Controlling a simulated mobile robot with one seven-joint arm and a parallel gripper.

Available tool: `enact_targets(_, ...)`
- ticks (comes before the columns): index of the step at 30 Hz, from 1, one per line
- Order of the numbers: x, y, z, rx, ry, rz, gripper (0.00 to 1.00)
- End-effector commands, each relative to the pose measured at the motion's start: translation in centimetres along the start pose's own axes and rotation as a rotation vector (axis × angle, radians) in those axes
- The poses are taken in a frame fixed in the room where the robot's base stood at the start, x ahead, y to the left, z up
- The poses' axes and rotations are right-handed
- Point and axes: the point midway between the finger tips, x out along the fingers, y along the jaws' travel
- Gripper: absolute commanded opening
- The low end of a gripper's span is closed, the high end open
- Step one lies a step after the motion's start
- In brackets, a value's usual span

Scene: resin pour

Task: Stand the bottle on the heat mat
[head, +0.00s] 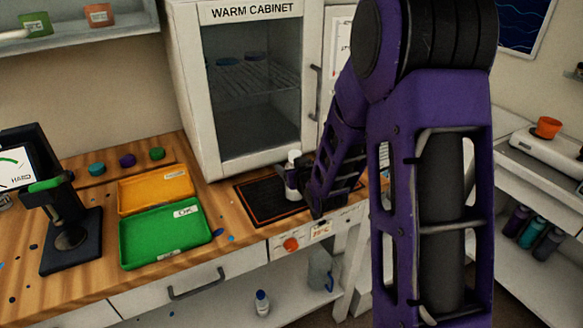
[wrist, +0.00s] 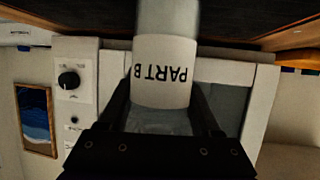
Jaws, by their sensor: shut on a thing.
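The bottle (head: 292,180) has a white cap and stands upright over the black heat mat (head: 257,204), which has an orange border line. In the wrist view the bottle (wrist: 163,72) shows a white label reading PART B, upside down. My gripper (head: 304,188) comes from the right and is shut on the bottle; in the wrist view its two dark fingers (wrist: 165,100) lie on either side of it. The bottle's base is partly hidden, and I cannot tell whether it touches the mat.
The warm cabinet (head: 250,90) stands right behind the mat. A green tray (head: 150,245) and an orange tray (head: 140,200) lie to the left. Another bottle (head: 262,304) stands on the shelf below.

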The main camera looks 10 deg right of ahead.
Motion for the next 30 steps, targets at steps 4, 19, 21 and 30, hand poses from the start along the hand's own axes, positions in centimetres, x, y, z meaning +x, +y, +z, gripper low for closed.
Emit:
enact_targets(4, 0.07, 0.00, 0.10, 0.000, 0.001, 0.000, 0.00)
enact_targets(19, 0.10, 0.00, 0.24, 0.000, -0.001, 0.000, 0.95)
enact_targets(21, 0.08, -0.01, 0.18, 0.000, -0.001, 0.000, 0.95)
enact_targets(30, 0.04, -0.08, -0.58, 0.000, 0.001, 0.000, 0.95)
